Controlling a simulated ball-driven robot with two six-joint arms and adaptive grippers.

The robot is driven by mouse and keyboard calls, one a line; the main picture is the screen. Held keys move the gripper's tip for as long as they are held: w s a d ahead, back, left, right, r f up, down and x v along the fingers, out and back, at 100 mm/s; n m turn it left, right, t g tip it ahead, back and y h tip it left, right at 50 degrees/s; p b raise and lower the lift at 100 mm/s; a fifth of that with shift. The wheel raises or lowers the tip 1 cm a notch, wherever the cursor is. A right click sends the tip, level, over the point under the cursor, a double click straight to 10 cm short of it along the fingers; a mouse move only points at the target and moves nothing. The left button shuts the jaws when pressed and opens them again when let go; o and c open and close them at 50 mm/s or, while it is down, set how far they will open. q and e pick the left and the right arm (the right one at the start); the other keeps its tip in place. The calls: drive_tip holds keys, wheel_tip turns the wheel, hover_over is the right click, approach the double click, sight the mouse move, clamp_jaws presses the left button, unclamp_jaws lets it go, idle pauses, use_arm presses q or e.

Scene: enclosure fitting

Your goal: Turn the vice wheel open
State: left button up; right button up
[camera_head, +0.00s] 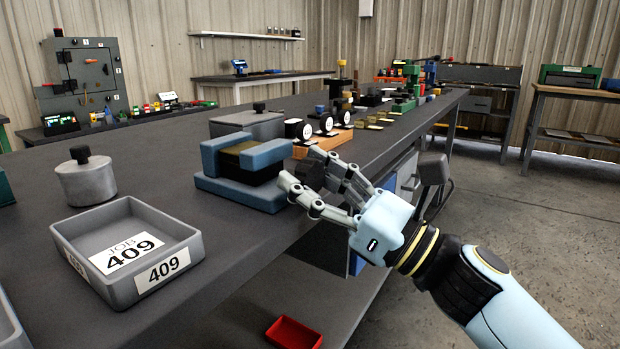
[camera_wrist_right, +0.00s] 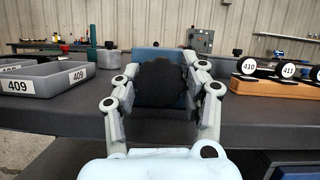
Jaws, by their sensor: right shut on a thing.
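The blue vice (camera_head: 248,168) stands on the dark bench near its front edge, with a dark block between its two jaws. It also shows in the right wrist view (camera_wrist_right: 160,54), behind the wheel. The black vice wheel (camera_wrist_right: 161,84) faces the right wrist camera. My right gripper (camera_wrist_right: 160,92) has its fingers on either side of the wheel and is shut on it. In the head view my right gripper (camera_head: 308,185) reaches the vice from the right, and its fingers hide much of the wheel. My left gripper is in neither view.
A grey tray marked 409 (camera_head: 78,232) and a grey lidded pot (camera_head: 86,182) stand left of the vice. A wooden rack with round numbered dials (camera_head: 325,143) stands behind it. A red tray (camera_head: 293,333) lies low, below the bench top.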

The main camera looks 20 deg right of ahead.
drive_tip(key=n+g+b, duration=0.1)
drive_tip(key=n, duration=0.1)
drive_tip(key=n+y+b, duration=0.1)
drive_tip(key=n, duration=0.1)
drive_tip(key=shift+f+g+y, duration=0.3)
drive_tip(key=shift+f+g, duration=0.05)
drive_tip(key=shift+g, duration=0.05)
drive_tip(key=shift+n+g+y+b, duration=0.3)
drive_tip(key=shift+n+g+b, duration=0.25)
drive_tip(key=shift+n, duration=0.45)
drive_tip(key=shift+r+n+g, duration=0.25)
drive_tip(key=shift+n, duration=0.65)
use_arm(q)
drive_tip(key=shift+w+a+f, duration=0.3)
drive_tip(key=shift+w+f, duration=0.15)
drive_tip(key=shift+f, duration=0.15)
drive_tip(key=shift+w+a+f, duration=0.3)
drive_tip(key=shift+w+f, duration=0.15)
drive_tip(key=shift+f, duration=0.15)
use_arm(e)
drive_tip(key=o, duration=1.2)
drive_tip(key=shift+r, duration=0.1)
